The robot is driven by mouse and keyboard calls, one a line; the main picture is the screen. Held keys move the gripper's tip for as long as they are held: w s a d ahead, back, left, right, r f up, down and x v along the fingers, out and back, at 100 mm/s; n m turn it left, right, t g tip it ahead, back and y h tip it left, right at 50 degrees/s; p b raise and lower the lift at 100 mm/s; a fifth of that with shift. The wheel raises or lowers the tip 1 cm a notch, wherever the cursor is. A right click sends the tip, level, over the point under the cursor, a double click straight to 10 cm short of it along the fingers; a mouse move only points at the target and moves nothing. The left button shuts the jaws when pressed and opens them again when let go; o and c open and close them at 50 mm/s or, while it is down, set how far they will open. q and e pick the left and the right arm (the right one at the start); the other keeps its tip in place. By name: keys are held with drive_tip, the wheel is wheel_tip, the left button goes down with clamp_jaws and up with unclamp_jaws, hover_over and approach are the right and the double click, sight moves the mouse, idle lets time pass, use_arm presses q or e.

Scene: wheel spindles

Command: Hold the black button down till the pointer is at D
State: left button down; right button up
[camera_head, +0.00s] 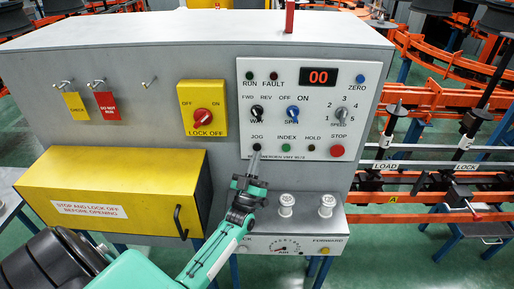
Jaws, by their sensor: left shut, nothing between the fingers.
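The black button (257,147) under the label JOG is on the lower left of the white control panel (247,100). My left gripper (256,156) is shut and empty, pointing up at the panel. Its fingertips are at or just below the black button; I cannot tell whether they touch it or whether it is pressed in. An orange rail at the right carries a yellow plate marked A (393,199). I cannot make out a D mark or a pointer for it. My right gripper is not in view.
Green INDEX (286,148), dark HOLD (311,148) and red STOP (337,151) buttons sit right of the black one. The red display (318,77) reads 00. Two white knobs (286,205) (327,205) stand on the ledge below, right of my gripper. A yellow cover (110,180) is at left.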

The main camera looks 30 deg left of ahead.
use_arm(q)
drive_tip(key=s+d, duration=0.1)
drive_tip(key=s, duration=0.1)
drive_tip(key=s+d+p, duration=0.1)
drive_tip(key=s, duration=0.1)
drive_tip(key=shift+d, duration=0.15)
drive_tip(key=shift+w+d, duration=0.1)
idle(0.4)
